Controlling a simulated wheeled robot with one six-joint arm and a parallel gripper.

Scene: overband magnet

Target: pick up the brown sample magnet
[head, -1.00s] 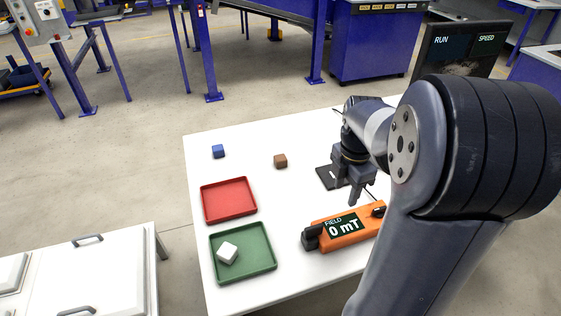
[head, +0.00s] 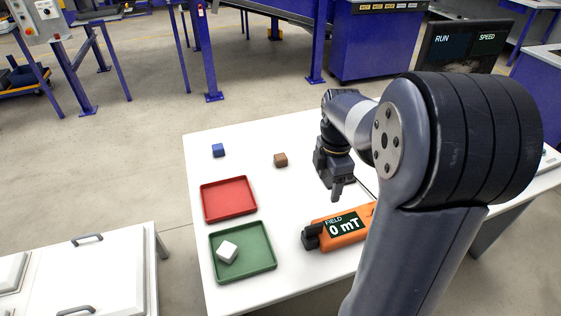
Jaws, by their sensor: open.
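The brown sample magnet (head: 280,160) is a small cube on the white table, behind and to the right of the red tray. My gripper (head: 337,194) is open and empty, above the table to the right of the brown cube and nearer the camera. It points down and is clearly apart from the cube. Its finger gap is hard to make out at this angle.
A blue cube (head: 218,150) lies left of the brown one. A red tray (head: 229,199) is empty; a green tray (head: 262,262) holds a white cube (head: 228,252). An orange field meter (head: 345,228) reading 0 mT lies below my gripper. Table around the brown cube is clear.

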